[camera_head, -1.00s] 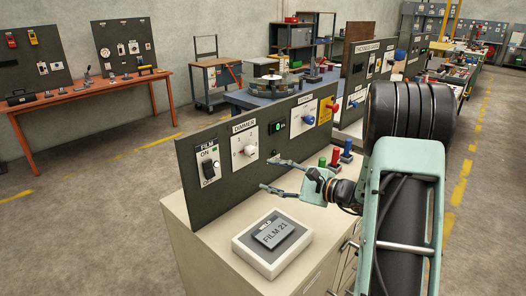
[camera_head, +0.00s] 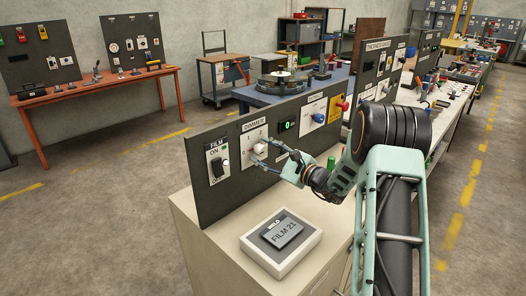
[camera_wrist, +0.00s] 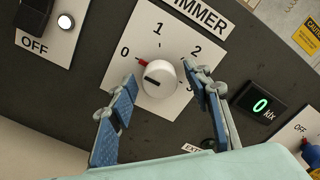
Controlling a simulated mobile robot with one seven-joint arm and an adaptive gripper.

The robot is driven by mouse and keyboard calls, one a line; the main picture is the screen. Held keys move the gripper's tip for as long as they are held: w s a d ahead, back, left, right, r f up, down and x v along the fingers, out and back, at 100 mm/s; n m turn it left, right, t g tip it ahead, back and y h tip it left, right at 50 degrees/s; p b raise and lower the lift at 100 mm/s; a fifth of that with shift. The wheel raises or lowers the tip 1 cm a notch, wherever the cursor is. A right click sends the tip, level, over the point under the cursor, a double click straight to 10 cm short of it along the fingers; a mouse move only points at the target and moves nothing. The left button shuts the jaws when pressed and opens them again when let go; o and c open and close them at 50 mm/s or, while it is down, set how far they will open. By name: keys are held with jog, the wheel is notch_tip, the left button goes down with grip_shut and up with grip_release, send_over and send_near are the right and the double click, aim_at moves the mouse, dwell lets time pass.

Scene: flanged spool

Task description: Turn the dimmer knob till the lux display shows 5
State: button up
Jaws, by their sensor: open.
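The dimmer knob (camera_wrist: 160,80) is a round white knob on a white dial plate marked 0 to 3. Its red pointer is at the 0. The lux display (camera_wrist: 262,106) right of the dial shows a green 0 with "klx"; it also shows in the head view (camera_head: 287,126). My gripper (camera_head: 259,151) is at the dimmer plate in the head view. In the wrist view its blue-padded fingers (camera_wrist: 160,77) are spread, one on each side of the knob. I see a gap at each side; how deep the tips reach is unclear.
A black film switch (camera_head: 217,166) is left of the dimmer. A blue knob (camera_head: 319,118) and a red one are further right on the dark panel (camera_head: 205,205). A film block (camera_head: 282,233) lies on a pale base on the cabinet top.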

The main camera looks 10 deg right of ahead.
jog(key=shift+w+a, duration=0.15)
jog(key=shift+w, duration=0.05)
jog(key=c, duration=1.2)
jog(key=shift+o, duration=0.2)
